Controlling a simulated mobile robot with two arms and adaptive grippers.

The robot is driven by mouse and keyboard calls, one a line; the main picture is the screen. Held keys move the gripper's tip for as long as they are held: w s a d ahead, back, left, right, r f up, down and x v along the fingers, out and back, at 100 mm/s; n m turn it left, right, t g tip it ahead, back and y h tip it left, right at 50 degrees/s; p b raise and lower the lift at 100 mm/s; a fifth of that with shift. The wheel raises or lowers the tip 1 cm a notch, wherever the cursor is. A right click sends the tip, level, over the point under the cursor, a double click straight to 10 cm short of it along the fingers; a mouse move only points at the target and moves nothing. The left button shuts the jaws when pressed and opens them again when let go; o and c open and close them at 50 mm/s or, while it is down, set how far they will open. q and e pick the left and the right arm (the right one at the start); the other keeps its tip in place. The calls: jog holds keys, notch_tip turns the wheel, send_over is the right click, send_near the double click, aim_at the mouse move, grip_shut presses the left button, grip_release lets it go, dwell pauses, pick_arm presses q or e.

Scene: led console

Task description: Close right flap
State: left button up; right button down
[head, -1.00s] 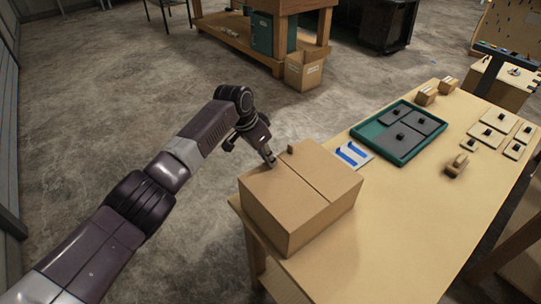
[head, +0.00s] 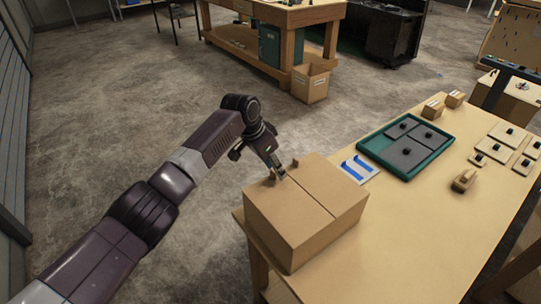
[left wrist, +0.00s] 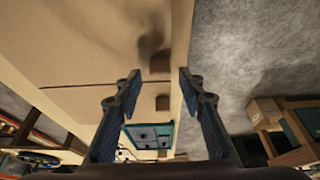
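A cardboard box (head: 290,232) stands on the near left corner of the wooden table. Its two top flaps look flat and meet at a seam: the right flap (head: 335,182) and the left flap (head: 280,210). Small tabs show at the far edge. My left gripper (head: 281,175) is at the far edge of the box top, by the tabs; contact cannot be told. In the left wrist view, its two fingers (left wrist: 158,92) are apart with nothing clearly held, over the box edge, and the box top (left wrist: 80,50) fills the upper left. My right gripper does not show.
Beyond the box lie a white card with blue strips (head: 358,169) and a teal tray (head: 435,157) with grey plates. The table front (head: 400,240) is clear.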

pick_arm(q)
jog(key=v, duration=1)
jog(key=shift+d+r, duration=0.2)
jog(key=shift+r, duration=0.15)
